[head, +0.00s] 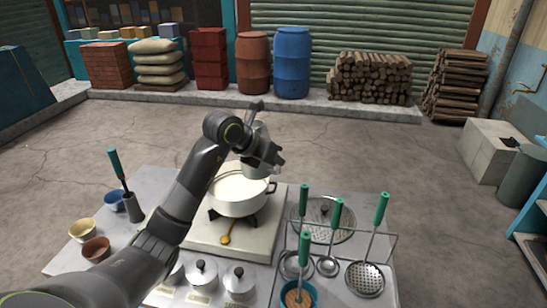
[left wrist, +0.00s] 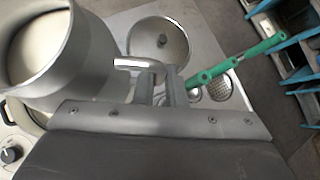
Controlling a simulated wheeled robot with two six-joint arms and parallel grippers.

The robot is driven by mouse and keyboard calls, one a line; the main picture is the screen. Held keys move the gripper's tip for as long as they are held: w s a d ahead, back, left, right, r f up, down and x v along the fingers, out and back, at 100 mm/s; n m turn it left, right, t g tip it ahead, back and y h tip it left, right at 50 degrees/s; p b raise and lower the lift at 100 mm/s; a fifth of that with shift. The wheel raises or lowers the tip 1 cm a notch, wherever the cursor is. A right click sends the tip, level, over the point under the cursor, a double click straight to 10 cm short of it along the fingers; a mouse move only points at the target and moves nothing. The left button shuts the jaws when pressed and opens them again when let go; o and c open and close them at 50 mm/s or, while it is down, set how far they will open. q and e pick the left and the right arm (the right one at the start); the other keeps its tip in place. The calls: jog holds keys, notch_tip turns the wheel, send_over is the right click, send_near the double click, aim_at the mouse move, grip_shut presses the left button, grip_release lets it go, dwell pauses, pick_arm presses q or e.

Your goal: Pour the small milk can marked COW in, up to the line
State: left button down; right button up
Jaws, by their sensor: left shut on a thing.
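My left gripper (head: 272,160) is shut on the side handle of a steel milk can (head: 258,147) and holds it above the pot. In the left wrist view the can (left wrist: 88,65) is large at the left, its round mouth showing a pale inside; the fingers (left wrist: 160,88) close around its handle (left wrist: 138,63). Any COW mark on it is not visible. The wide white pot (head: 238,204) stands on the stove with pale milk in it; its line cannot be made out. No stream of milk is visible. My right gripper is not in view.
Small lidded cans (head: 239,279) stand at the counter's front, partly behind my arm. Green-handled ladles and a skimmer (head: 366,279) hang on a rack at the right, near a round steel lid (head: 323,212). Bowls (head: 82,230) sit at the left.

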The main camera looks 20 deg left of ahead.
pick_arm(q)
jog(key=shift+s+d+r+n+g+h+p, duration=0.1)
jog(key=shift+d+r+n+h+p, duration=0.15)
jog(key=shift+r+h+p, duration=0.45)
jog(key=shift+d+r+n+g+h+p, duration=0.1)
jog(key=shift+r+n+h+p, duration=0.25)
jog(key=shift+p, duration=0.65)
jog(key=shift+s+d+r+n+g+h+p, duration=0.1)
jog(key=shift+d+r+h+p, duration=0.2)
jog(key=shift+r+p, duration=0.45)
jog(key=shift+a+f+n+h, duration=0.1)
jog(key=shift+f+n+h, duration=0.4)
jog(key=shift+f+h, duration=0.5)
jog(key=shift+w+a+r+n+h+b, duration=0.2)
jog(key=shift+a+n+h+b, duration=0.45)
jog(key=shift+h, duration=0.45)
jog(key=shift+w+a+r+n+h+b, duration=0.2)
jog(key=shift+a+n+h+b, duration=0.25)
jog(key=shift+n+h, duration=0.5)
jog(key=shift+a, duration=0.1)
jog(key=shift+w+a+r+n+h+b, duration=0.15)
jog(key=shift+a+n+h+b, duration=0.1)
jog(key=shift+a+h+b, duration=0.2)
jog(key=shift+w+a+r+n+h+b, duration=0.1)
jog(key=shift+a+n+h+b, duration=0.15)
jog(key=shift+a+h+b, duration=0.15)
jog(key=shift+a+h, duration=0.2)
jog(key=shift+h, duration=0.05)
jog(key=shift+r, duration=0.1)
